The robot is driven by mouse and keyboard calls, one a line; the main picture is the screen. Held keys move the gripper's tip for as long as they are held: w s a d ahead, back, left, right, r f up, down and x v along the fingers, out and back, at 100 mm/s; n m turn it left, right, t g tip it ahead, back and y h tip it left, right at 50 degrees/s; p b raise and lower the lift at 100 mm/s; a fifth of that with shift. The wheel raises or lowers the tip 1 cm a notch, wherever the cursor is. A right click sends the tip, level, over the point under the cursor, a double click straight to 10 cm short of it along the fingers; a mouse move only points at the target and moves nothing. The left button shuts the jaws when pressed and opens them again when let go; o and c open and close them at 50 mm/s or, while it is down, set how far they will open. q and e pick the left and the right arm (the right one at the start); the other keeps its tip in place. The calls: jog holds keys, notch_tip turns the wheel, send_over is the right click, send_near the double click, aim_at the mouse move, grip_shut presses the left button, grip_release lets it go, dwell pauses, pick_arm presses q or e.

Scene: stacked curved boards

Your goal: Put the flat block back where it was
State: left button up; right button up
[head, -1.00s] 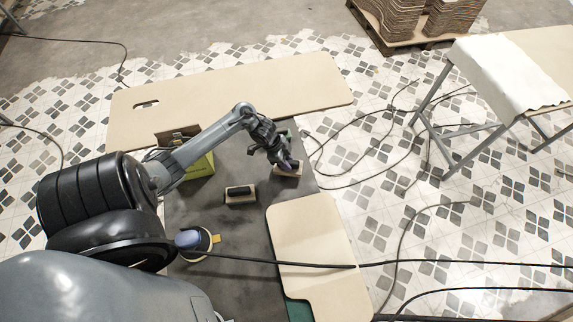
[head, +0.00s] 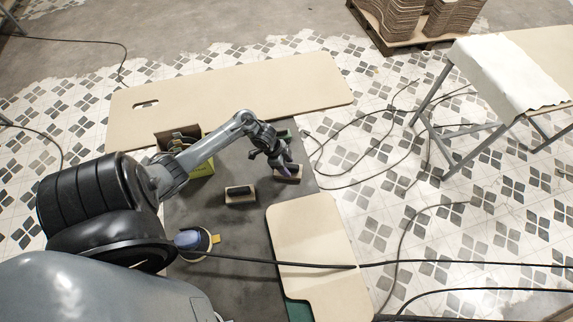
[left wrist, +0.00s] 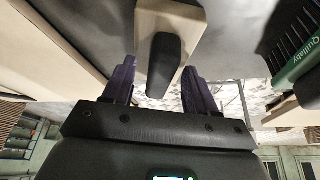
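A pale wooden block (head: 291,179) with a black grip lies on the dark table top near its right edge. My left gripper (head: 287,169) is right at it, fingers pointing down. In the left wrist view, the block (left wrist: 192,24) and its black grip (left wrist: 163,62) show between the two purple fingers of my left gripper (left wrist: 158,88). The fingers are apart, with gaps on both sides of the grip. A second, similar block (head: 240,196) with a black top lies to the left on the table. I cannot tell which is the flat block. My right gripper is not in view.
A green brush (left wrist: 300,58) lies close by the block. A yellow-green box (head: 200,167) stands behind my left arm. A round tool (head: 196,243) with a cable lies at the front. Large boards (head: 230,95) (head: 310,240) lie behind and at the front right. The dark table (head: 245,235) has bare patches.

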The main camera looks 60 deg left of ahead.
pick_arm(q)
jog(key=shift+r, duration=0.1)
jog(key=shift+s+r, duration=0.1)
jog(key=shift+r, duration=0.15)
jog(key=p+v, duration=0.2)
jog(key=v, duration=0.9)
jog(key=w+d+f+t+y, duration=0.1)
jog(key=d+t+y, duration=0.15)
jog(key=d, duration=1.15)
jog(key=s+d+r+n+g, duration=0.1)
jog(key=s+d+r+n, duration=0.1)
jog(key=s+d+r, duration=0.2)
jog(key=s+d+r+n+g, duration=0.1)
jog(key=s+d+r+n, duration=0.2)
jog(key=d, duration=0.6)
notch_tip(320, 180, up, 2)
jog(key=shift+s+d+r+g, duration=0.2)
jog(key=shift+s+g, duration=0.15)
jog(key=shift+s, duration=0.55)
